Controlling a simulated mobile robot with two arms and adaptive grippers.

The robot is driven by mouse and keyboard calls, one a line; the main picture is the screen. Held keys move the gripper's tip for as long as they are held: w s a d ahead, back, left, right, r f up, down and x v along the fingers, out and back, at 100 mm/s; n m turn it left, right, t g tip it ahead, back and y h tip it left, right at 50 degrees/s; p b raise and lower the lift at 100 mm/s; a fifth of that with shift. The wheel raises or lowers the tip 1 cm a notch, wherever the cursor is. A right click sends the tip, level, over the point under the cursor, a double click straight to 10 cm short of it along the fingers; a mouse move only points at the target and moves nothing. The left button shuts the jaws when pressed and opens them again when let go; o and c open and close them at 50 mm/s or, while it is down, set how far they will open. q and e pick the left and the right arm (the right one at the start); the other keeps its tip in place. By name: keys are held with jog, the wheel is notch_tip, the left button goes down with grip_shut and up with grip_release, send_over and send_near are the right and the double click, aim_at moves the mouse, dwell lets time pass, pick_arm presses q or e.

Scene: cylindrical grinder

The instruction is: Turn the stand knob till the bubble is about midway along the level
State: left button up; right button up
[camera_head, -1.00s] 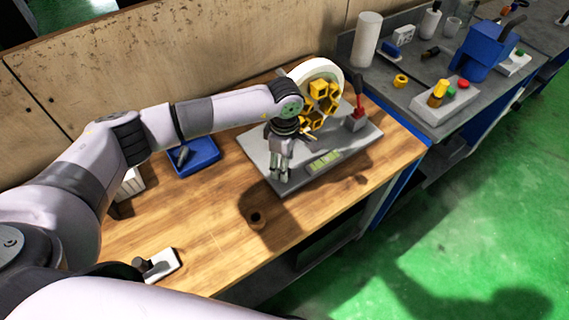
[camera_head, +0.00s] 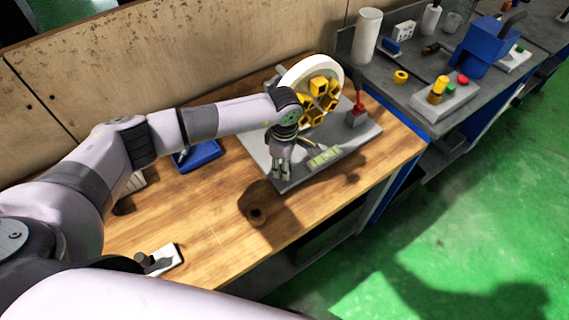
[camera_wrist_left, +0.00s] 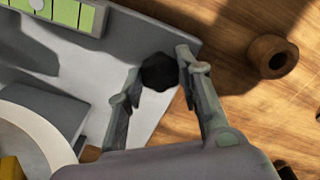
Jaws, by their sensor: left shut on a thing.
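The dark stand knob (camera_wrist_left: 159,72) sits at the corner of the grey stand (camera_head: 362,142), between the fingertips of my left gripper (camera_wrist_left: 158,78). In the head view my left gripper (camera_head: 281,172) points down at the stand's near-left corner and hides the knob. The gripper is shut on the knob. The green level (camera_head: 325,156) lies on the stand just right of the gripper. In the wrist view the level (camera_wrist_left: 67,12) is cut off by the frame edge; a pale round bubble (camera_wrist_left: 37,4) shows near the top edge. Its place along the whole level cannot be told.
A white wheel with yellow parts (camera_head: 318,88) and a red-handled piece (camera_head: 357,115) stand on the stand. A small brown cylinder (camera_head: 257,215) stands on the wooden table in front. A blue tray (camera_head: 199,157) lies behind my left arm.

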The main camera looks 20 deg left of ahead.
pick_arm(q)
jog(key=c, duration=0.5)
jog(key=shift+o, duration=0.2)
jog(key=shift+f+n+b, duration=0.2)
jog(key=shift+n+b, duration=1.3)
jog(key=shift+n, duration=0.4)
jog(key=shift+r+n, duration=0.2)
jog(key=shift+n, duration=0.3)
jog(key=o, duration=1.2)
jog(key=shift+c, duration=0.2)
